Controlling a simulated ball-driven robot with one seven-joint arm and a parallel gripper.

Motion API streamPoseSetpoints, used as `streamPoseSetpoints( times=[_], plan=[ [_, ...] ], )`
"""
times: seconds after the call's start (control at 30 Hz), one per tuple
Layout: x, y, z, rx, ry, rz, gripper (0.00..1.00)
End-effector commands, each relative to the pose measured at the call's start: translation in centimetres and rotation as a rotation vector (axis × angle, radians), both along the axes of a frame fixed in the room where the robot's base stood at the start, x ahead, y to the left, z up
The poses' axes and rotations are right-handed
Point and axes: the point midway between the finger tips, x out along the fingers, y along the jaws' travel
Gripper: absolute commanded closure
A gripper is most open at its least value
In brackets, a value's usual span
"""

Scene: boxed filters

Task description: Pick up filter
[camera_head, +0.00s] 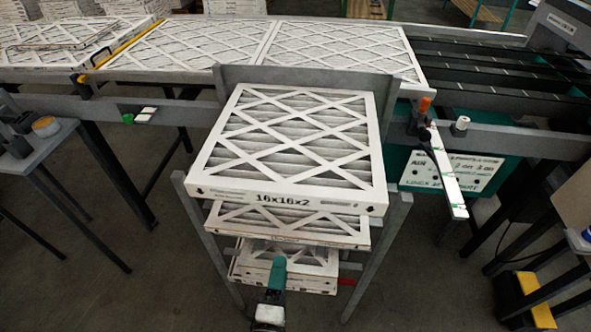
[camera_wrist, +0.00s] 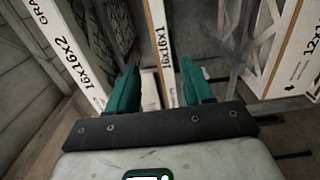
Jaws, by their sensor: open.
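White-framed filters with crossed lattice faces lie in a stacked rack. The top one (camera_head: 290,140), printed 16x16x2, sits above a middle filter (camera_head: 300,225) and lower filters (camera_head: 312,262). My gripper (camera_head: 278,264) is in front of the lower filters, its green fingers partly covering them. In the wrist view, my gripper (camera_wrist: 160,82) is open, with its green fingers apart. The edge of a filter marked 16x16x1 (camera_wrist: 164,45) shows between the fingers, nearer the right one; contact cannot be told. A filter marked 16x16x2 (camera_wrist: 66,50) lies left of the left finger.
Rack posts (camera_head: 383,250) flank the stack. Behind it, a conveyor (camera_head: 480,75) carries more large filters (camera_head: 340,47). A small table (camera_head: 35,145) stands at left, a green-and-white box (camera_head: 480,172) at right. Another filter marked 12x12 (camera_wrist: 300,60) shows at right in the wrist view.

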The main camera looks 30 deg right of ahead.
Motion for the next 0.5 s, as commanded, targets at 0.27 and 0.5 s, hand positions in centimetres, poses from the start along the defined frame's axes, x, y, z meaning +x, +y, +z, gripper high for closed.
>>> streamPoseSetpoints(
  times=[0.27,0.5],
  plan=[
    [3.2,-2.4,0.0,0.001,0.001,-0.004,0.49],
    [4.6,-3.2,-0.1,0.003,0.002,-0.004,0.49]
  ],
)
